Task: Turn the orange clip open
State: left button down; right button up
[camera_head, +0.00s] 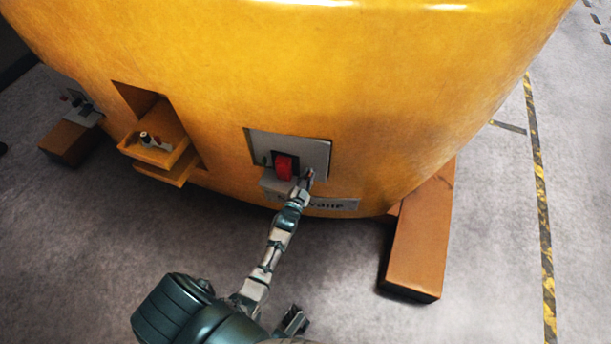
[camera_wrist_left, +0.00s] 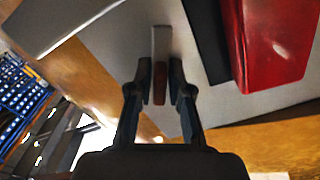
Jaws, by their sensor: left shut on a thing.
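The orange clip (camera_wrist_left: 160,80) is a small upright bar with a dull orange lower part and a grey upper part, seen against a grey plate in the left wrist view. My left gripper (camera_wrist_left: 160,88) is shut on it, one finger on each side. In the head view my left gripper (camera_head: 309,178) is at the lower right of the grey panel (camera_head: 318,152) on the yellow casting; the clip is too small and covered to make out there.
A red block (camera_head: 284,166) in a dark frame sits just left of my gripper; it is also close in the wrist view (camera_wrist_left: 275,45). A partly hidden label plate (camera_head: 338,205) is below. Yellow drawers (camera_head: 152,155) are to the left. A brown support block (camera_head: 418,240) is to the right.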

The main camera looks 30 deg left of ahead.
pick_arm(q)
jog(key=shift+d+n, duration=0.3)
jog(key=shift+n, duration=0.6)
jog(key=shift+n+p, duration=0.35)
jog(key=shift+n, duration=0.05)
jog(key=shift+n+p, duration=0.35)
jog(key=shift+n, duration=1.25)
pick_arm(e)
jog(key=shift+s+d+f+g, duration=0.15)
jog(key=shift+s+f+g, duration=0.25)
jog(key=shift+f, duration=0.3)
jog(key=shift+s+d+f+g, duration=0.15)
jog(key=shift+s+f+g, duration=0.2)
jog(key=shift+f, duration=0.35)
pick_arm(q)
jog(key=shift+a, duration=0.1)
jog(key=c, duration=1.2)
grip_release()
jog(key=shift+r, duration=0.1)
pick_arm(e)
jog(key=shift+s+d, duration=0.1)
jog(key=shift+f, duration=0.1)
pick_arm(q)
jog(key=v, duration=1.2)
